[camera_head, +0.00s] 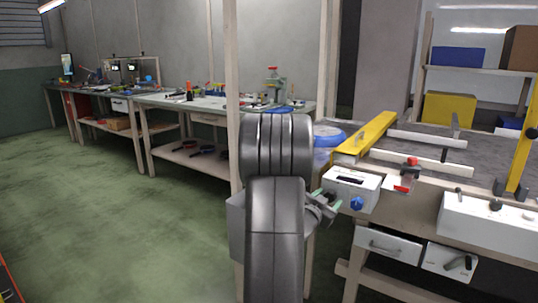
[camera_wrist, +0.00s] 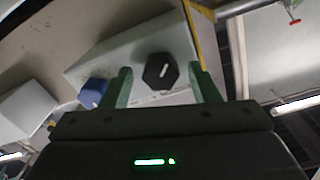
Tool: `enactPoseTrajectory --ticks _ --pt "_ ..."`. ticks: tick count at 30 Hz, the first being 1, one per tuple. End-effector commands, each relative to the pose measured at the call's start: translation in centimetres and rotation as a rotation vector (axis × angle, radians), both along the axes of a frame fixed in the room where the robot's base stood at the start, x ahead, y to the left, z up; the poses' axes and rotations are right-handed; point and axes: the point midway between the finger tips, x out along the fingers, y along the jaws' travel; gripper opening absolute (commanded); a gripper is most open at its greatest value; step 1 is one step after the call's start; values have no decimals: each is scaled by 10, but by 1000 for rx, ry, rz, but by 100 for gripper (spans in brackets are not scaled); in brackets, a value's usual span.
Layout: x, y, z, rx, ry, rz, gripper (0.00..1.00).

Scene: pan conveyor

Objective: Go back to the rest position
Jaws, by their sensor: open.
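My gripper (camera_head: 331,204) is at the front left corner of the workbench on the right, beside a white control box (camera_head: 345,184) with a blue knob (camera_head: 357,204). In the wrist view my gripper (camera_wrist: 160,72) is open, with its two green fingers apart. A black six-sided knob (camera_wrist: 160,70) on the white box shows between the fingertips. The gap between knob and fingers looks clear, but I cannot tell the depth. The blue knob also shows in the wrist view (camera_wrist: 93,93), left of the fingers. My arm hides part of the bench corner in the head view.
A round blue object (camera_head: 330,136) and a yellow bar (camera_head: 366,137) are on the bench behind the box. A red-topped clamp (camera_head: 408,172) and another white box (camera_head: 490,219) stand to the right. A wooden post (camera_head: 232,60) rises behind my arm. Green floor at left is clear.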

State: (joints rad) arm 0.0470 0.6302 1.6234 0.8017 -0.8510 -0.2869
Motion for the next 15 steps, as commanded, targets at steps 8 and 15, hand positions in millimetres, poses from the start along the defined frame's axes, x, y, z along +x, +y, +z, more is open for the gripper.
enactPoseTrajectory --ticks 8,15 --pt "-2 2 4 -248 174 2 56" --pt "-6 5 3 -434 297 4 56"
